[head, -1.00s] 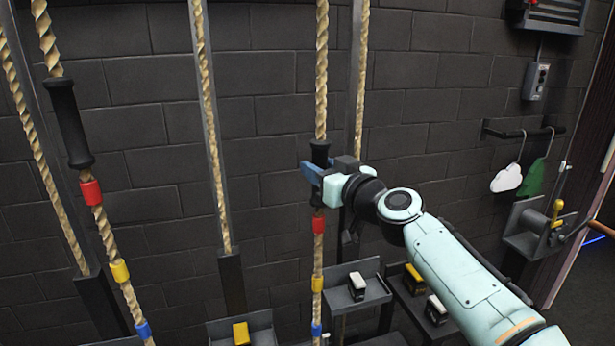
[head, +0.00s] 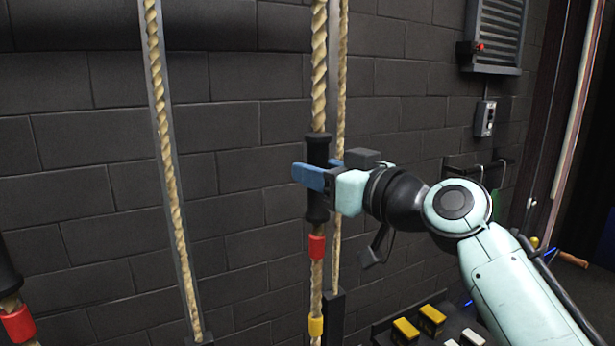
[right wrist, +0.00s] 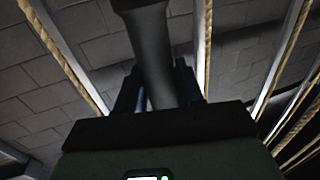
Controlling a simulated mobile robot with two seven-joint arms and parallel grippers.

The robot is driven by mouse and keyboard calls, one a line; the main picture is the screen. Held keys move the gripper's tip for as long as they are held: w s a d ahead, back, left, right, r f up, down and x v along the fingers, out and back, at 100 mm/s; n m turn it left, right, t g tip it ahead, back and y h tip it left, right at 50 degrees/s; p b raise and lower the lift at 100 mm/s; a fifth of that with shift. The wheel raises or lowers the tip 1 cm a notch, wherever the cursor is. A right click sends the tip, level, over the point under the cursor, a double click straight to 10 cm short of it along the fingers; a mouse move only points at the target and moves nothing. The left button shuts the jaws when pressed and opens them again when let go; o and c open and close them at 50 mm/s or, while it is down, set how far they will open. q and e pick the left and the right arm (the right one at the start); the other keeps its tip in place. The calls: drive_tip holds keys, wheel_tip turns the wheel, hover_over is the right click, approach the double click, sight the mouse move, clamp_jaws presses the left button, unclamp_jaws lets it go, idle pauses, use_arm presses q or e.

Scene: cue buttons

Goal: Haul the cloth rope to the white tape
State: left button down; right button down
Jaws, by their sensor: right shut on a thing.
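A thick twisted tan rope (head: 319,60) hangs upright in the middle of the head view, with a black grip sleeve (head: 318,207) and red (head: 317,247) and yellow (head: 316,326) tape bands below it. My right gripper (head: 312,178) is shut on the black sleeve, with blue fingers across it. In the right wrist view the black sleeve (right wrist: 150,50) rises between the dark fingers. I cannot tell from a label whether this is the cloth rope. No white tape shows. My left gripper is not in view.
Another rope's black sleeve (head: 8,275) and red band (head: 18,323) show at the left edge. A thinner rope (head: 172,170) runs along a metal post. Yellow-topped blocks (head: 405,330) sit low right. A control box (head: 484,118) is on the dark brick wall.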

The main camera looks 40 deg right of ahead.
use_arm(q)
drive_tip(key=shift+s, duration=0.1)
use_arm(e)
drive_tip(key=shift+f, duration=0.15)
drive_tip(key=c, duration=0.8)
unclamp_jaws()
use_arm(q)
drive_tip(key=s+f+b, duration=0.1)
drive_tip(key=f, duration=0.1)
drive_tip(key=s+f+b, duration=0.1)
drive_tip(key=b, duration=0.1)
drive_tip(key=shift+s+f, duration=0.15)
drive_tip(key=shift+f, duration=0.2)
use_arm(e)
drive_tip(key=s, duration=1.3)
drive_tip(key=shift+s+d, duration=0.2)
